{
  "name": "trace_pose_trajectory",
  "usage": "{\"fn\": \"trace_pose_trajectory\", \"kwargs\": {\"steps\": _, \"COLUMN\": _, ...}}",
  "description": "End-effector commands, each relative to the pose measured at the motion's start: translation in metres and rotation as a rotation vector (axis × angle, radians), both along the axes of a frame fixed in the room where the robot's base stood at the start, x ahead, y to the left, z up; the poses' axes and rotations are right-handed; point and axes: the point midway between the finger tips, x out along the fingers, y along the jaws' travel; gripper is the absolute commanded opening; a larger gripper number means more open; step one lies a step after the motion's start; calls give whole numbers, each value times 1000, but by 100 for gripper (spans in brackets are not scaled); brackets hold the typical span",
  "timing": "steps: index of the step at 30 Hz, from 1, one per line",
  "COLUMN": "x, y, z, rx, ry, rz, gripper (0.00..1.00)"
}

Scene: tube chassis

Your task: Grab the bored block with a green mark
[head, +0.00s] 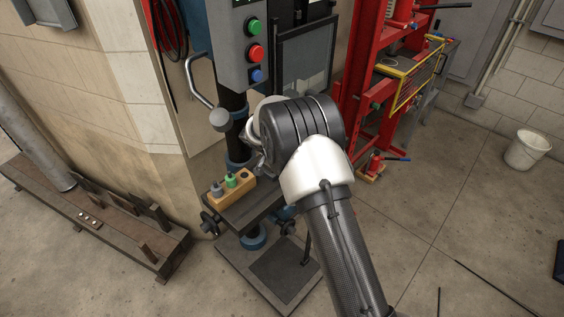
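A tan block (233,191) sits on the dark table (258,206) of the drill-press-like machine, left of my arm. A grey piece (216,189) and a green piece (230,180) stand up from its top. A dark round spot, which looks like a hole, shows near its right end. I cannot tell whether the green piece is the green mark. My gripper is mostly hidden behind my wrist; only small grey parts (263,166) show, just right of the block and above the table. Its fingers cannot be made out.
The machine's control box with green, red and blue buttons (255,52) and a handle (200,85) rise behind the block. A red press frame (362,100) stands to the right. A steel beam (100,220) lies at left. A white bucket (527,150) stands at far right on open floor.

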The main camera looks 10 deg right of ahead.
Motion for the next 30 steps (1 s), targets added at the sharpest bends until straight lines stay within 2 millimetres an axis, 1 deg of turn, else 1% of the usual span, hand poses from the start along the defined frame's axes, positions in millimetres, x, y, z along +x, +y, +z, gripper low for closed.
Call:
{"fn": "trace_pose_trajectory", "kwargs": {"steps": 2, "x": 0, "y": 0, "z": 0, "rx": 0, "ry": 0, "rz": 0, "gripper": 99}}
{"fn": "trace_pose_trajectory", "kwargs": {"steps": 28, "x": -1, "y": 0, "z": -1, "rx": -1, "ry": 3, "rz": -1, "gripper": 41}}
{"fn": "trace_pose_trajectory", "kwargs": {"steps": 30, "x": -1, "y": 0, "z": 0, "rx": -1, "ry": 1, "rz": -1, "gripper": 40}}
